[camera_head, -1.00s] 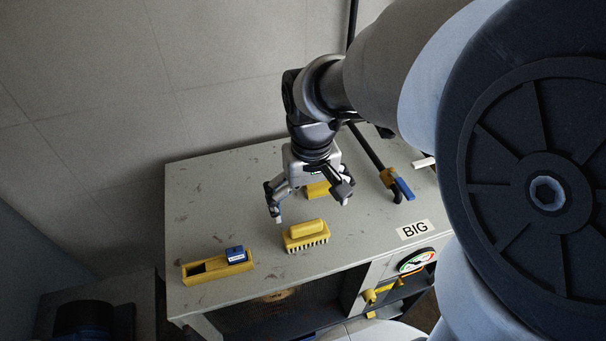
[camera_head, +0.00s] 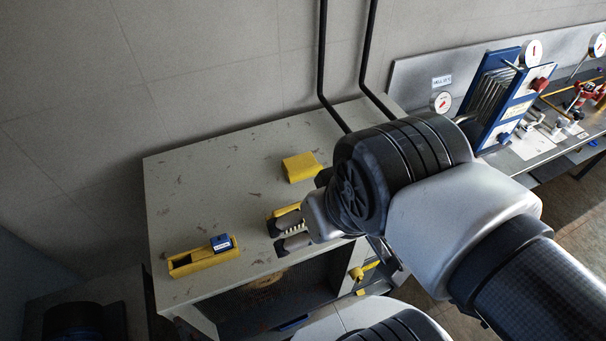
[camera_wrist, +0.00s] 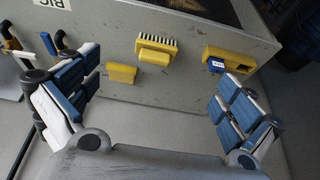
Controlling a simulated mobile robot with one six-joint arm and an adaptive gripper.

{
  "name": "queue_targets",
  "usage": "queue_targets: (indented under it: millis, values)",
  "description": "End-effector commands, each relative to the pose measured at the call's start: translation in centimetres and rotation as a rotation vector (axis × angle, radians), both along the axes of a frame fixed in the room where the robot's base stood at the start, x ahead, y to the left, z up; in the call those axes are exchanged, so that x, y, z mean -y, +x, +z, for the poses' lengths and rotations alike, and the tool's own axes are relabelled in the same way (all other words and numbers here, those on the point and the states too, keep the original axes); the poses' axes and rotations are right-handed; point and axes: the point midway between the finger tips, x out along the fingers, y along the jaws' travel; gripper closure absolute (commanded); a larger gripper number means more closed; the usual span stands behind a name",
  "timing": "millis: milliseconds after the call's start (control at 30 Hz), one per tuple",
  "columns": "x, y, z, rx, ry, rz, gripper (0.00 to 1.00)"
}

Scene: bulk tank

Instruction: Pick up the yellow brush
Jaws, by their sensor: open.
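The yellow brush (camera_wrist: 157,49), a yellow block with a row of pale bristles, lies on the grey tabletop in the wrist view. In the head view only a strip of the brush (camera_head: 287,209) shows behind my fingers; the rest is hidden. My gripper (camera_head: 277,237) is open, with its fingers pointing left in the head view. In the wrist view my gripper (camera_wrist: 155,92) has its fingers spread wide at left and right. The brush appears between and beyond them, and nothing is held.
A plain yellow block (camera_head: 301,166) lies behind the brush. A yellow tray (camera_head: 188,266) with a blue-labelled item (camera_head: 221,243) sits near the table's front left. The grey tabletop (camera_head: 215,190) is clear between them. Black pipes (camera_head: 322,60) rise at the back.

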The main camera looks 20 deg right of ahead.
Motion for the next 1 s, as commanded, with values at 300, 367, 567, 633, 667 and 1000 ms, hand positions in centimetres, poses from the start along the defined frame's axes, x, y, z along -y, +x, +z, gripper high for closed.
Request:
queue_targets:
  millis: [300,367,567,633,667,1000]
  values:
    - [0.0,0.0,-6.2,-0.001,0.000,0.000,0.00]
    - [0.0,0.0,-7.5,-0.001,0.000,0.000,0.00]
    - [0.0,0.0,-8.2,-0.001,0.000,0.000,0.00]
    - [0.0,0.1,-8.0,-0.001,0.000,0.000,0.00]
    - [0.0,0.1,-7.8,-0.004,0.000,0.000,0.00]
    - [0.0,6.3,-3.0,-0.188,0.001,0.001,0.00]
